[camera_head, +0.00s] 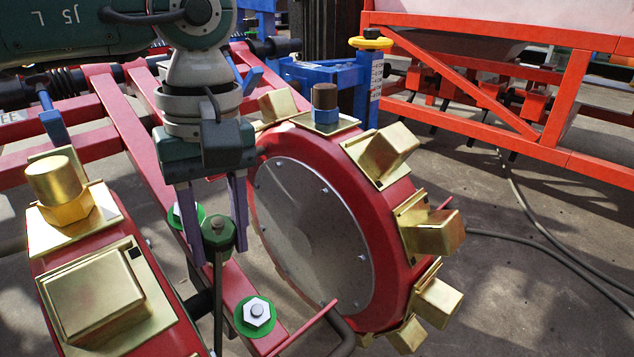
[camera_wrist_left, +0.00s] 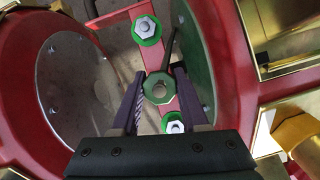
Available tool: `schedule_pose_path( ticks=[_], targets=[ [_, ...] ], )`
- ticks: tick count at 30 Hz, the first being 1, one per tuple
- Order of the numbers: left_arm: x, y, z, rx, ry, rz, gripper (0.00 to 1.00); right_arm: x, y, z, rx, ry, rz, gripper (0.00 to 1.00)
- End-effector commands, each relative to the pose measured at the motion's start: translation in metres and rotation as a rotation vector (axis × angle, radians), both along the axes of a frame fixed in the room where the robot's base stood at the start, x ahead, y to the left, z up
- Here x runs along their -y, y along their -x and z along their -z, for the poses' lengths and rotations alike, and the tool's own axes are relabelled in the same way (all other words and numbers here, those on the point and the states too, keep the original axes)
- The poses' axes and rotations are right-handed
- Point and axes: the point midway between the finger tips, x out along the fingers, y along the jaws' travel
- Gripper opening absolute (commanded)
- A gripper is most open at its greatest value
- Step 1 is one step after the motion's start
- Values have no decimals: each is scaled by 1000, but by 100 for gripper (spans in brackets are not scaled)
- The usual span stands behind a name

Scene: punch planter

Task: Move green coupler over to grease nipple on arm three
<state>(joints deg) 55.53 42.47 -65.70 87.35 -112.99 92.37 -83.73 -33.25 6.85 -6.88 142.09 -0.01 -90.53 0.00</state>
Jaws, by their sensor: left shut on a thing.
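The green coupler (camera_head: 219,233) is held between the fingers of my left gripper (camera_head: 215,225), with a dark rod or hose running down from it. In the left wrist view the coupler (camera_wrist_left: 159,88) is a green hexagonal piece with a hole, between the dark fingers (camera_wrist_left: 157,85). A silver grease nipple on a green ring (camera_head: 256,312) sits on the red bar, lower right of the coupler. Another nipple on a green ring (camera_head: 178,215) is partly hidden behind the left finger. Both sit in the left wrist view, one above (camera_wrist_left: 147,28) and one below (camera_wrist_left: 174,126) the coupler. I cannot tell which is arm three. My right gripper is out of view.
A red wheel (camera_head: 398,190) with brass-coloured blocks stands right of the gripper. Another red wheel with brass blocks (camera_head: 93,302) is at lower left. A blue frame (camera_head: 340,82) and a red frame (camera_head: 560,100) stand behind. A cable lies on the open floor at right.

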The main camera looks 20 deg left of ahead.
Motion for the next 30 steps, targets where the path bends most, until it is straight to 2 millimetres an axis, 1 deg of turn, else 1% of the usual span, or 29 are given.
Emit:
schedule_pose_path(
  ticks=[24, 30],
  targets=[
    [-7, -3, 20, 1, 1, 0, 0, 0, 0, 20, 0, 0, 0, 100],
    [-7, -3, 19, 1, 1, 0, 0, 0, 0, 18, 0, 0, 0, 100]
  ],
)
